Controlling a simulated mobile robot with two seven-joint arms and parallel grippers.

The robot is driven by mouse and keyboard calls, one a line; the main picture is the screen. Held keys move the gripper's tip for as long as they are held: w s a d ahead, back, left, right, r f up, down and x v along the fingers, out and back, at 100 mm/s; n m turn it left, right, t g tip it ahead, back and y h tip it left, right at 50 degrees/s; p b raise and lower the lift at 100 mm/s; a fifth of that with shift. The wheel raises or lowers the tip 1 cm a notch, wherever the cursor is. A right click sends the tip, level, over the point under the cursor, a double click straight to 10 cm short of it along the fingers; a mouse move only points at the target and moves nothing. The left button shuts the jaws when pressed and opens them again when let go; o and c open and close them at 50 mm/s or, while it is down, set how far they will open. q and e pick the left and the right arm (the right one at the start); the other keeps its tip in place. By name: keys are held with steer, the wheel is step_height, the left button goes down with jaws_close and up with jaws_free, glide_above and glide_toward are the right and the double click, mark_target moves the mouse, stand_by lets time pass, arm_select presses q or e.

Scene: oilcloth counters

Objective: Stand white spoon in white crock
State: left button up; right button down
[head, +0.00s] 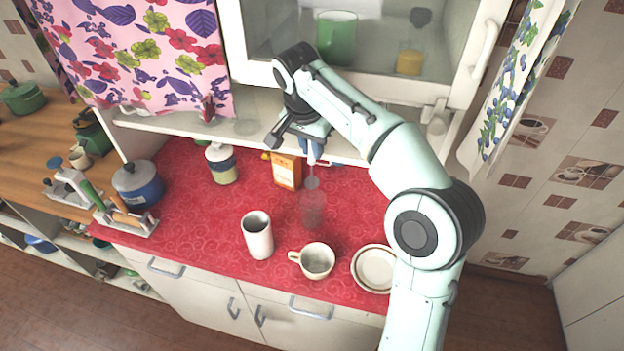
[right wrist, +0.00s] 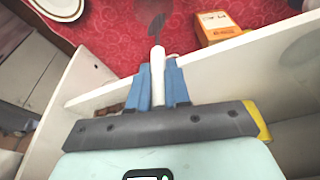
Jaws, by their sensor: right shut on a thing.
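The white crock (head: 258,240), a tall white cylinder, stands upright on the red oilcloth counter near its front edge. My right gripper (head: 313,152) is above the back of the counter, behind and to the right of the crock. In the right wrist view, its blue fingers (right wrist: 158,85) are shut on the white handle of the white spoon (right wrist: 157,62). The spoon's darker bowl end points away from the fingers. In the head view the spoon (head: 312,182) hangs bowl down, apart from the crock. My left gripper is not in view.
A clear glass (head: 312,212) stands below the spoon. A cream cup (head: 317,262) and a plate (head: 375,268) are right of the crock. An orange box (head: 287,171) and a jar (head: 221,163) stand behind. A shelf and cabinet (head: 260,73) overhang the back.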

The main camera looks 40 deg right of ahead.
steer(key=b, duration=0.2)
glide_above(312, 187)
steer(key=f, duration=0.4)
steer(key=s+f, duration=0.1)
steer(key=f, duration=0.2)
steer(key=x, duration=0.2)
steer(key=a+x, duration=0.1)
steer(key=x, duration=0.1)
steer(key=shift+w+f, duration=0.2)
steer(key=shift+f, duration=0.2)
steer(key=shift+s+f, duration=0.1)
steer(key=shift+s, duration=0.05)
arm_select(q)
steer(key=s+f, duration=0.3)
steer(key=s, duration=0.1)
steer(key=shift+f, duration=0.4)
arm_select(e)
steer(key=shift+f+b, duration=0.2)
steer(key=shift+b, duration=0.1)
steer(key=c, duration=1.1)
jaws_free()
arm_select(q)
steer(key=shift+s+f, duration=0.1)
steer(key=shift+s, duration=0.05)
arm_select(e)
steer(key=shift+r, duration=0.1)
